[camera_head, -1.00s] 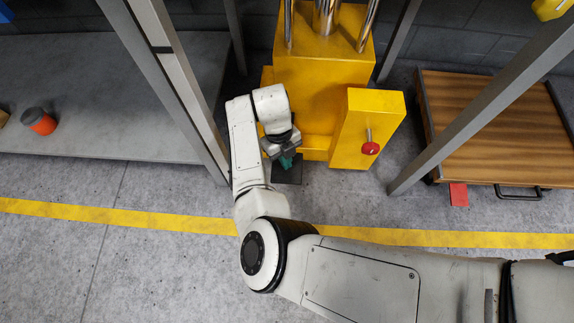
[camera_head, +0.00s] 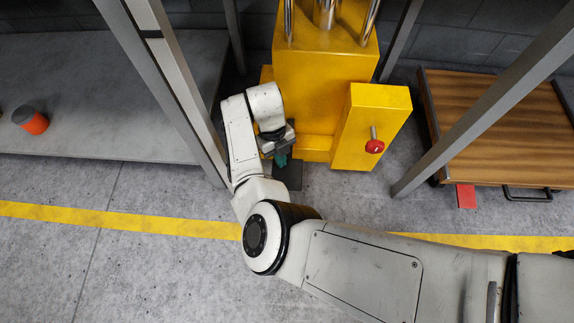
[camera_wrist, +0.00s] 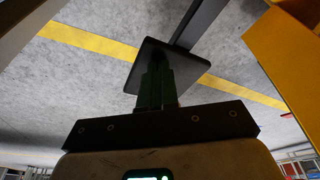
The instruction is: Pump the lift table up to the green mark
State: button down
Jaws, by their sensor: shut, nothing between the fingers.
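The yellow lift unit (camera_head: 325,80) stands at the top middle of the head view, with bright metal rods rising out of the frame. A dark flat pedal plate (camera_head: 290,178) sits low at its front; the same plate (camera_wrist: 190,65) and its bar show in the wrist view. My gripper (camera_head: 281,160) has its green fingers together and empty, right at the pedal. In the wrist view the fingers (camera_wrist: 157,75) overlap the plate; I cannot tell whether they touch it. The lift's top and the green mark are not in view.
A yellow side box (camera_head: 374,115) with a red knob (camera_head: 374,147) stands right of the pedal. Grey posts (camera_head: 165,85) flank the unit. A wooden-topped cart (camera_head: 500,125) is at right. An orange pot (camera_head: 32,121) stands on a grey slab at left. The floor in front is clear.

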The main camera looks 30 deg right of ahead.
jog(key=shift+w, duration=0.1)
jog(key=p+v, duration=0.5)
jog(key=v, duration=0.5)
jog(key=shift+r, duration=0.4)
jog(key=shift+w, duration=0.1)
dwell(0.4)
